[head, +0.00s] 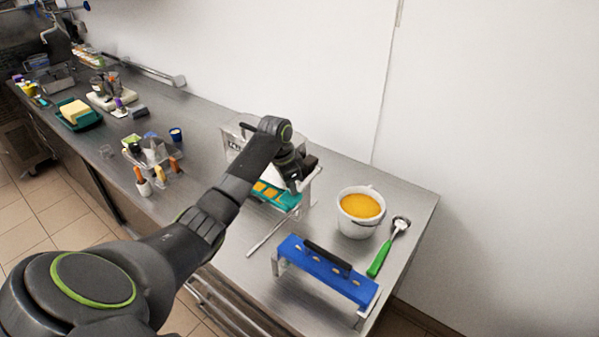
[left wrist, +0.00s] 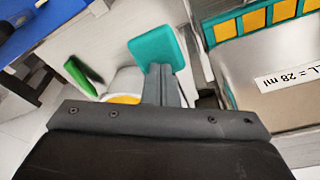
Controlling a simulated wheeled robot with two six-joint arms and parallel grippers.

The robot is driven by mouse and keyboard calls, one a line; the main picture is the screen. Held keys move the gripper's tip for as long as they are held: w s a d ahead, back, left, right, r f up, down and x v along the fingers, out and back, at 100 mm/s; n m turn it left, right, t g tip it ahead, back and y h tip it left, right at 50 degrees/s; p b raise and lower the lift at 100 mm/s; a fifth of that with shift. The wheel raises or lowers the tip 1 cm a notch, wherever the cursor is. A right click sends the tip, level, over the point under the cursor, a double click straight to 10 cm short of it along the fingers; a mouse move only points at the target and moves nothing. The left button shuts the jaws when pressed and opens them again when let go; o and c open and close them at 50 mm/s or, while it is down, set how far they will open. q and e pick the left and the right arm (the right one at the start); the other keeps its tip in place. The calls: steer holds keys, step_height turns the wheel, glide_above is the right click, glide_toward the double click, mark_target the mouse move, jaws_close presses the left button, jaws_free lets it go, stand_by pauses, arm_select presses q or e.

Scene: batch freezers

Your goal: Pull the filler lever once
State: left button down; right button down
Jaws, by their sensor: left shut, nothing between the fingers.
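The filler (head: 235,141) is a pale metal box on the steel counter, partly hidden by my left arm. Its label ending "L = 28 ml" shows in the left wrist view (left wrist: 289,77). A teal tray with orange cells (head: 275,197) sits at its front. A dark piece with a pale bar (head: 311,161) is at its right side, perhaps the lever; my gripper partly covers it. My left gripper (head: 293,187) is shut and empty, pointing down beside the filler at the tray's right end. In the left wrist view a teal flat piece (left wrist: 157,48) is at the fingertips; contact is unclear.
A white bucket of orange liquid (head: 360,207) stands right of the filler, with a green-handled scoop (head: 385,250) beside it. A blue stand (head: 325,272) is at the front. A thin rod (head: 266,236) lies on the counter. Other tools stand further left.

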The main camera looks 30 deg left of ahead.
arm_select(q)
steer(key=shift+r+p, duration=0.35)
steer(key=shift+r, duration=2.9)
steer(key=shift+r, duration=2.5)
steer(key=shift+f, duration=0.1)
